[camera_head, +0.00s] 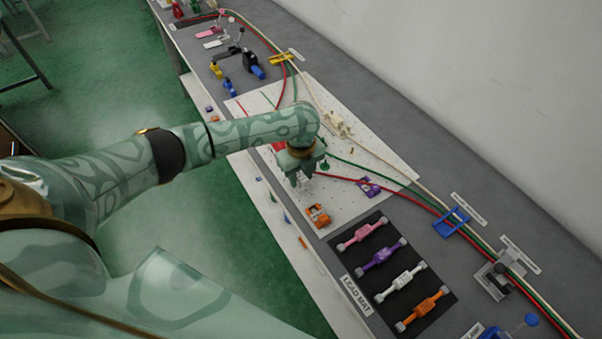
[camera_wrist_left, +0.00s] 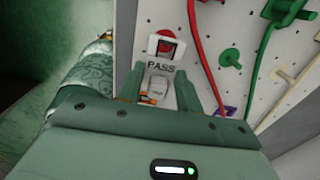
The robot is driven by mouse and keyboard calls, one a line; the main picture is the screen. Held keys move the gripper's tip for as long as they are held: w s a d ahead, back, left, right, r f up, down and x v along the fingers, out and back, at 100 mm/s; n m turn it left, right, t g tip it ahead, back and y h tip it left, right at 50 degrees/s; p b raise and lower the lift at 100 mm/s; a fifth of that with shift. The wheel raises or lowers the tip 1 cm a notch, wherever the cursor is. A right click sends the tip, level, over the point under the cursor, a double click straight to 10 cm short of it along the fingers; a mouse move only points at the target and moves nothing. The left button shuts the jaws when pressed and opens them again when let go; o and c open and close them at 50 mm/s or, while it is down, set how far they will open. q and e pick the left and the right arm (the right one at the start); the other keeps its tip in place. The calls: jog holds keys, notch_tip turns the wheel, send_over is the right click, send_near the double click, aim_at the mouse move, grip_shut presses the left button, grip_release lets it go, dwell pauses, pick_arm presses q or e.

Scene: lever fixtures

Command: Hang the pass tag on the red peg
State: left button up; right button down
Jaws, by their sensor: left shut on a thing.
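My left gripper (camera_head: 304,178) is low over the white pegboard (camera_head: 375,152) in the head view. The gripper hides the tag and the red peg in the head view. My right gripper is not in view.
Red, green and cream cables (camera_head: 400,181) run along the bench. A green peg (camera_wrist_left: 230,57) stands right of the red one. An orange clip (camera_head: 318,215) and a purple clip (camera_head: 369,187) are near the gripper. A dark mat (camera_head: 405,262) holds several coloured leads.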

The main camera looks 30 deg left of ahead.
pick_arm(q)
jog(key=shift+f, duration=0.2)
jog(key=shift+f, duration=0.55)
jog(key=shift+f+b, duration=0.15)
jog(key=shift+b, duration=0.2)
jog(key=shift+f, duration=0.45)
jog(key=o, duration=1.5)
